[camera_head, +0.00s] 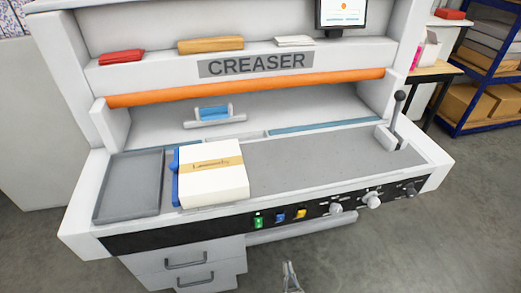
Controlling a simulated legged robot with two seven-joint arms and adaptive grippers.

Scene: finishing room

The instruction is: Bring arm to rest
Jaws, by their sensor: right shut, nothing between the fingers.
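My right gripper (291,276) shows at the bottom edge, a little right of centre. It is shut and empty, below the front of the white creaser machine (75,212) and apart from it. Only its tip end is in the picture; the rest of the arm is out of view. My left gripper and arm are not in view.
A white box (215,188) with a tan band lies on the machine bed beside a grey tray (130,187). A black lever (397,110) stands at the bed's right end. Drawers (185,263) are below left. Blue shelving (485,65) with cartons stands right. Floor at lower right is clear.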

